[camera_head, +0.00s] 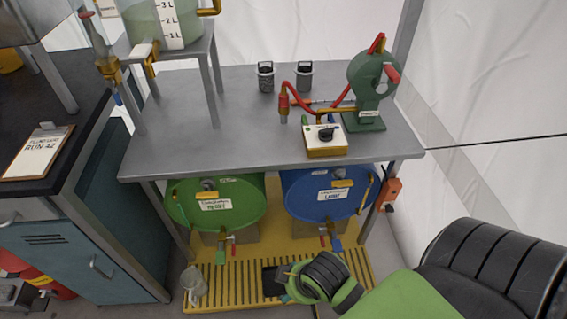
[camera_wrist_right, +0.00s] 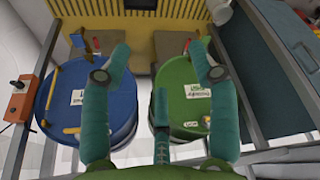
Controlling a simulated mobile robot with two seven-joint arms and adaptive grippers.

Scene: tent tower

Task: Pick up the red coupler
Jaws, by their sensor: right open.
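My right gripper (camera_head: 287,287) is low at the front, in front of the bench and over the yellow slatted platform. Its teal fingers (camera_wrist_right: 158,62) are spread apart with nothing between them in the right wrist view. My left gripper is in neither view.
A white-and-yellow switch box (camera_head: 325,139) and two small black-and-grey cups stand on the bench (camera_head: 215,125). A green drum (camera_head: 215,201) and a blue drum (camera_head: 325,190) lie beneath it. The platform (camera_head: 222,273) carries a clear mug (camera_head: 194,284). The bench's left front is clear.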

